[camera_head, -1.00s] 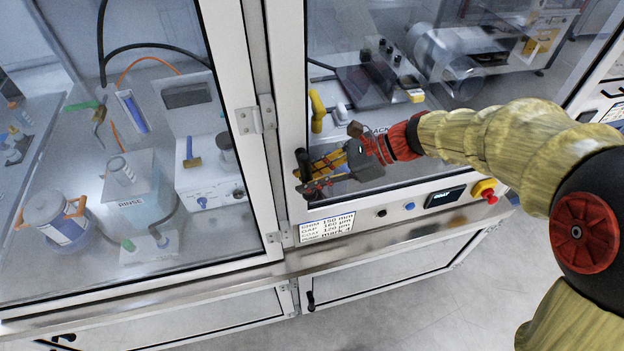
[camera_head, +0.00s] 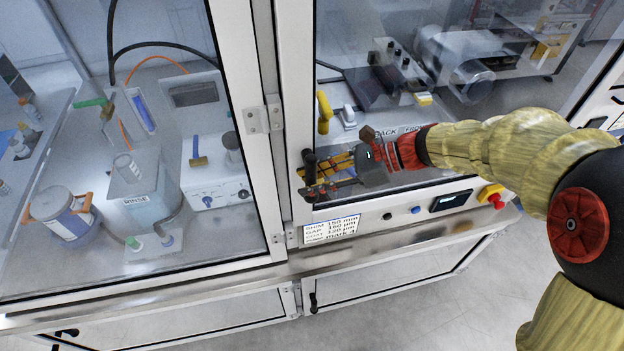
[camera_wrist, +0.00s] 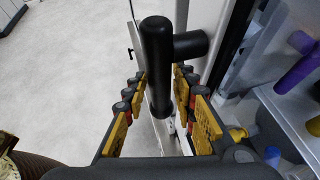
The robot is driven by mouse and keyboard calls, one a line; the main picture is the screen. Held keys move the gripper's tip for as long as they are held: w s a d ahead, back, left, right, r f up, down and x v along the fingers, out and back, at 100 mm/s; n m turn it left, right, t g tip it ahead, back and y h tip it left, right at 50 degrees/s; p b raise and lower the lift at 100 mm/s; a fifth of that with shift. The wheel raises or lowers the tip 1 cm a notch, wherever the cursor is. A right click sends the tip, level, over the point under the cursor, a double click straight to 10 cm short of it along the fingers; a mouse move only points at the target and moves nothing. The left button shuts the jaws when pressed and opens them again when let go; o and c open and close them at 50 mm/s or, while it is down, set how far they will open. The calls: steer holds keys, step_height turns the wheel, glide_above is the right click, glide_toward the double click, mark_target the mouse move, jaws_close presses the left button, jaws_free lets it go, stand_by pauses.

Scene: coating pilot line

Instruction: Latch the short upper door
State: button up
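The upper right glazed door has a white frame (camera_head: 297,60) and a black lever handle (camera_head: 309,165) on its left edge. My gripper (camera_head: 304,181) reaches this handle from the right in the head view. In the wrist view the handle (camera_wrist: 156,60) is a thick black bar with a stem running right to the white frame. My yellow-padded fingers (camera_wrist: 160,79) stand on either side of the bar, open, with a gap visible on both sides. The door looks flush or nearly flush with its frame; I cannot tell whether the latch is engaged.
A wide glazed door (camera_head: 235,90) is to the left, with a hinge (camera_head: 262,118) beside the post. Below the right door are a label (camera_head: 332,229), a display (camera_head: 451,200) and a red-and-yellow stop button (camera_head: 493,195). Lower doors and a steel ledge run beneath. Open floor lies in front.

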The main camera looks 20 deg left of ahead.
steer(key=shift+d, duration=0.1)
steer(key=v, duration=1.1)
steer(key=shift+d+r, duration=0.15)
steer(key=shift+d, duration=0.2)
steer(key=shift+w, duration=0.15)
steer(key=s+d+f+n+h, duration=0.35)
steer(key=d+f+n, duration=0.2)
steer(key=f, duration=0.35)
steer(key=s+d+f+n+t+h+b, duration=0.4)
steer(key=s+d+b, duration=0.2)
steer(key=d+b, duration=0.2)
steer(key=s+d+f+n+t+h+b, duration=0.4)
steer(key=s+d+n+b, duration=0.1)
steer(key=s+d+b, duration=0.2)
steer(key=shift+s+d+f+t+h+b, duration=0.35)
steer(key=shift+d+b, duration=0.5)
steer(key=shift+b, duration=0.4)
